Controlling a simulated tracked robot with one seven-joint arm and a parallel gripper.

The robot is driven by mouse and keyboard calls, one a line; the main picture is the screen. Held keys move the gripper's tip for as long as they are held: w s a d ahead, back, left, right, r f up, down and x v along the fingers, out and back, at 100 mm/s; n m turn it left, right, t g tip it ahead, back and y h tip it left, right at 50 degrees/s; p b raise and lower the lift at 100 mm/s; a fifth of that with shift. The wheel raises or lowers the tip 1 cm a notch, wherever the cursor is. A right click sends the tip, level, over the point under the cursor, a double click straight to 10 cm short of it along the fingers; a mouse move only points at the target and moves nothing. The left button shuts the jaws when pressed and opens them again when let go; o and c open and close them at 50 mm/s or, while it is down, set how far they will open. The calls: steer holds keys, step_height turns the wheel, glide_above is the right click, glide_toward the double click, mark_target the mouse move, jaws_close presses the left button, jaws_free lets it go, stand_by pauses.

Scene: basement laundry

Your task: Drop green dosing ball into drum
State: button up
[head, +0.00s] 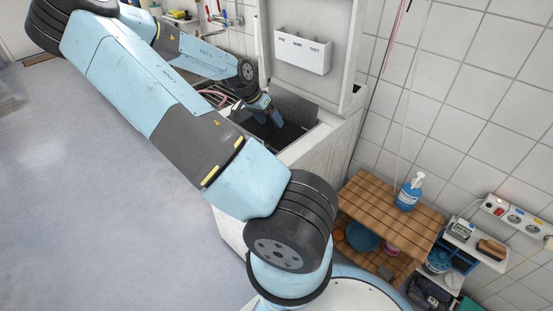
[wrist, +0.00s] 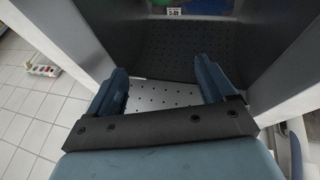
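My gripper (head: 268,118) reaches down into the open top of a white top-loading machine. In the wrist view my gripper (wrist: 163,85) has its two blue fingers wide apart with nothing between them. Beyond the fingertips lies the dark perforated drum (wrist: 180,50), with a lighter perforated metal part below it. In the head view the drum opening (head: 286,135) is dark and partly hidden by my gripper. I cannot make out a green dosing ball in either view. Only small green and blue patches show at the top edge of the wrist view.
The raised lid carries a white three-part box (head: 303,52). A wooden shelf (head: 385,207) to the right holds a blue pump bottle (head: 409,194) and a blue basin (head: 362,236). A sink rack stands behind the machine. The floor (head: 90,190) at left is clear.

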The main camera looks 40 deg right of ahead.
steer(key=shift+o, duration=0.3)
steer(key=shift+r, duration=0.1)
steer(key=v, duration=1.3)
steer(key=shift+r, duration=0.25)
steer(key=shift+w+a, duration=0.1)
steer(key=shift+a, duration=0.05)
